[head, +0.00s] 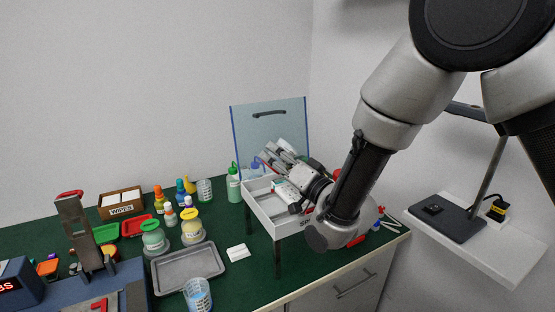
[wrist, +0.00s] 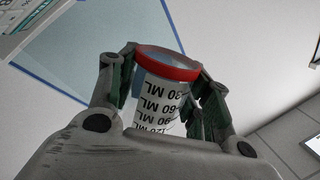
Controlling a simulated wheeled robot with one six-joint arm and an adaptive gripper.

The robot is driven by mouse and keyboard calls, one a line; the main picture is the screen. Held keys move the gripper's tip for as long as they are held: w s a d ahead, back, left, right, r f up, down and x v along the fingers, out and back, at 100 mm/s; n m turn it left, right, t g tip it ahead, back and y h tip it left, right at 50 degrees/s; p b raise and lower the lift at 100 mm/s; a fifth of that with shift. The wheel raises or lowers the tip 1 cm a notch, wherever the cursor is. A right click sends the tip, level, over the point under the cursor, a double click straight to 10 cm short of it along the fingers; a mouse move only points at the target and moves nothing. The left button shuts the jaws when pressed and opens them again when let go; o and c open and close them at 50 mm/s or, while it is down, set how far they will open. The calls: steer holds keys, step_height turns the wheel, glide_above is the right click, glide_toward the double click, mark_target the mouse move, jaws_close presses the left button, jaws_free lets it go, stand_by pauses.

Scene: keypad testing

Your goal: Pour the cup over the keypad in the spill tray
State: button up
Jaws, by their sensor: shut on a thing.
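My gripper (wrist: 163,68) is shut on a clear cup (wrist: 158,98) with black ML marks and a red band at its far end. The cup sits between both fingers, tilted in the wrist view. Whether it holds liquid I cannot tell. In the head view my gripper (head: 273,156) is over the back part of the white spill tray (head: 263,216), which is raised on dark legs. My wrist covers the tray's right part.
A clear blue-edged shield (head: 270,124) stands behind the tray. A green bottle (head: 233,184) is close on its left. A grey metal tray (head: 189,268), a measuring cup (head: 197,296) and several bottles stand further left. A small white block (head: 238,252) lies in front.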

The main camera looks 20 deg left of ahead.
steer(key=shift+f+m+t, duration=0.3)
steer(key=shift+m, duration=0.6)
steer(key=shift+r+m+t, duration=0.3)
steer(key=shift+r+m, duration=0.05)
steer(key=shift+m, duration=0.65)
stand_by(0.4)
steer(key=shift+w+d+f+m+t, duration=0.1)
steer(key=shift+f+m+t, duration=0.3)
steer(key=shift+m, duration=0.75)
steer(key=shift+f+m+t, duration=0.3)
steer(key=shift+f+m, duration=0.1)
steer(key=shift+m, duration=0.75)
stand_by(0.5)
steer(key=shift+w+d+f+m+t+h, duration=0.1)
steer(key=shift+f+m+t+h, duration=0.15)
steer(key=shift+m, duration=0.45)
steer(key=shift+w+d+f+m+t+h, duration=0.15)
steer(key=shift+f+m+t, duration=0.1)
steer(key=shift+m, duration=0.45)
steer(key=shift+a, duration=0.1)
stand_by(0.3)
